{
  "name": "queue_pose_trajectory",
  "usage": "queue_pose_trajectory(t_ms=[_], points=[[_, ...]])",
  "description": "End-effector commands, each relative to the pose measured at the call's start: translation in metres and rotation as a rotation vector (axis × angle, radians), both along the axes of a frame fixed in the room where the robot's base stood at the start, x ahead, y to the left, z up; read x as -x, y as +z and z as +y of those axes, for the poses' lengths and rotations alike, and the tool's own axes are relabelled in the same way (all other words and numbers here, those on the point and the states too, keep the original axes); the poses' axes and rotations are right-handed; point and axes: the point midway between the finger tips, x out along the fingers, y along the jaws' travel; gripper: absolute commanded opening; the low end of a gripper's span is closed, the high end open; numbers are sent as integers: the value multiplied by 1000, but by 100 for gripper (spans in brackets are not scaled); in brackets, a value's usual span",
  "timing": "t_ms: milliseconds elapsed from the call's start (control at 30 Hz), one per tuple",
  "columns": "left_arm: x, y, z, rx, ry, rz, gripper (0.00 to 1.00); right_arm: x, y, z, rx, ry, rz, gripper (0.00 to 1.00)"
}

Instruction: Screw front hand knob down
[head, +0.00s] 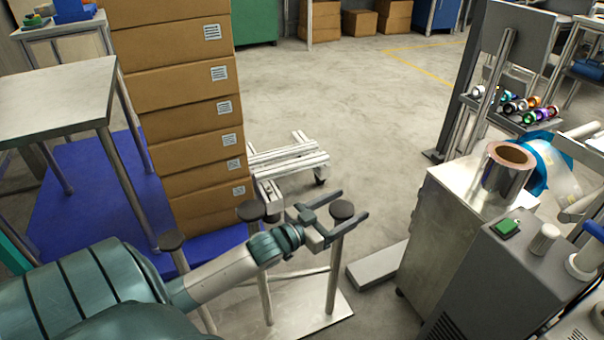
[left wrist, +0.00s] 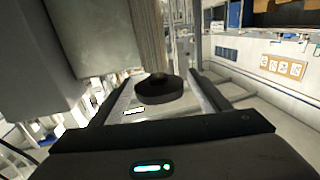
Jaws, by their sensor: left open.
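Several dark round hand knobs stand on metal posts above a metal base plate (head: 318,309) in the head view. One knob (head: 342,210) is at the right, another (head: 250,210) in the middle and another (head: 172,240) at the left. My left gripper (head: 352,204) is open, its fingers on either side of the right-hand knob. In the left wrist view this knob (left wrist: 160,92) shows between the two spread fingers, with gaps on both sides. I cannot tell its exact height relative to the fingers. My right gripper is not in view.
A tall stack of cardboard boxes (head: 195,110) stands behind the posts on a blue pallet (head: 75,215). A metal cabinet (head: 440,235) with a film reel (head: 505,170) on top is at the right. A low cart (head: 290,155) is behind. Open floor (head: 350,110) lies beyond.

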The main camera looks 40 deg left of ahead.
Motion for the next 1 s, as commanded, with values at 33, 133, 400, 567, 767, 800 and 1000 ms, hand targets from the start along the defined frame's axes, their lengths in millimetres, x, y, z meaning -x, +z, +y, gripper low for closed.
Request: queue_pose_trajectory(t_ms=[33,133,400,567,767,800,1000], points=[[8,1,1,0,0,2,69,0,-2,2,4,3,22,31],[22,0,5,0,0,3,69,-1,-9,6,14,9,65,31],[64,1,14,0,0,1,69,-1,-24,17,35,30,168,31],[89,1,19,0,0,2,69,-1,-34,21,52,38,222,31],[118,1,25,0,0,0,69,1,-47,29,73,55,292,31],[123,1,27,0,0,1,69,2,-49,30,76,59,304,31],[138,1,30,0,0,-2,69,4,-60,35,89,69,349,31]])
